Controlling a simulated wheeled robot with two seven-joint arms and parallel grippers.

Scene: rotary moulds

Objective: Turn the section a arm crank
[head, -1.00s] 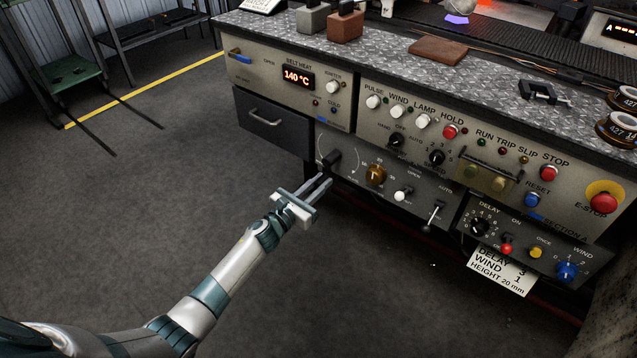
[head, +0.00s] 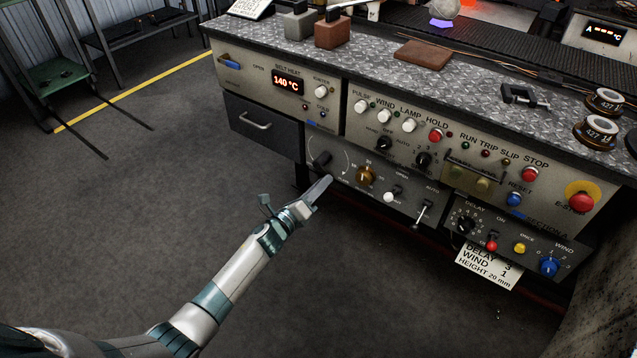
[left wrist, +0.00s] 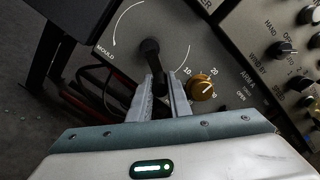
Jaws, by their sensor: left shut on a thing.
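The section A arm crank is a black handle (head: 321,159) on the grey lower panel, beside a curved arrow marking. My left gripper (head: 327,182) reaches up to it from the front left. In the left wrist view the crank (left wrist: 150,46) slants down and its lower end goes between my two fingertips (left wrist: 163,80). The left gripper is shut on this end, which the fingers partly hide. My right gripper is not in view.
A brass knob (head: 365,175) sits close right of the crank, and in the left wrist view (left wrist: 201,89) it is just beside the right finger. A white-tipped switch (head: 390,196) and a lever (head: 423,213) follow. The floor (head: 150,220) at left is clear.

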